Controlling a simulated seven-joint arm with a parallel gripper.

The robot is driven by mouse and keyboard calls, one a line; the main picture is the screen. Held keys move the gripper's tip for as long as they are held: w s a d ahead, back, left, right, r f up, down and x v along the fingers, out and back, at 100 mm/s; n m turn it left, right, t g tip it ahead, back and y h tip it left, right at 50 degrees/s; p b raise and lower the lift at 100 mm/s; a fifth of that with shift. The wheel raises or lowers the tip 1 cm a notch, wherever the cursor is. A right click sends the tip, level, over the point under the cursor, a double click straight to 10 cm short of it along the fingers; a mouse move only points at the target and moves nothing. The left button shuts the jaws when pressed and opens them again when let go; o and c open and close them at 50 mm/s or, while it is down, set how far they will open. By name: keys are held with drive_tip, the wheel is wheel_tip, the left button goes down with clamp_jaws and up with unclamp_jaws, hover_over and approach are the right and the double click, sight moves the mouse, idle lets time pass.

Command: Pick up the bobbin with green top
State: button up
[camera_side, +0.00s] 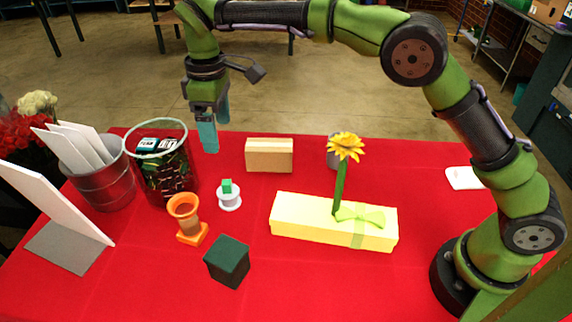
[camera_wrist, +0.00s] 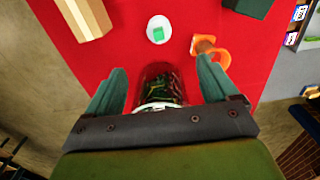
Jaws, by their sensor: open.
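The bobbin (camera_side: 229,201) is a small white spool standing on the red table, with a green block (camera_side: 227,187) on its top. In the wrist view the bobbin (camera_wrist: 152,37) shows beyond my fingertips, near the top of the picture. My gripper (camera_side: 217,132) is open and empty. It hangs above the back of the table, higher than the bobbin and apart from it. In the wrist view the two fingers of my gripper (camera_wrist: 162,68) are spread wide, with a dark patterned container (camera_wrist: 163,86) showing below and between them.
An orange hourglass-shaped stand (camera_side: 186,211) and a dark green block (camera_side: 228,261) are near the bobbin. The patterned container (camera_side: 168,181) and a metal bucket (camera_side: 103,184) stand left. A tan block (camera_side: 269,156) lies behind; a yellow box (camera_side: 298,223) with a flower is right.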

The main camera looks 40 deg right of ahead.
drive_tip(key=m, duration=1.7)
approach(228, 192)
drive_tip(key=f, duration=0.5)
drive_tip(key=shift+w+d+f, duration=0.2)
drive_tip(key=shift+w+f, duration=0.05)
drive_tip(key=shift+w, duration=0.1)
drive_tip(key=shift+w+f, duration=0.1)
drive_tip(key=shift+f, duration=2.85)
drive_tip(key=shift+c, duration=0.4)
drive_tip(key=c, duration=1)
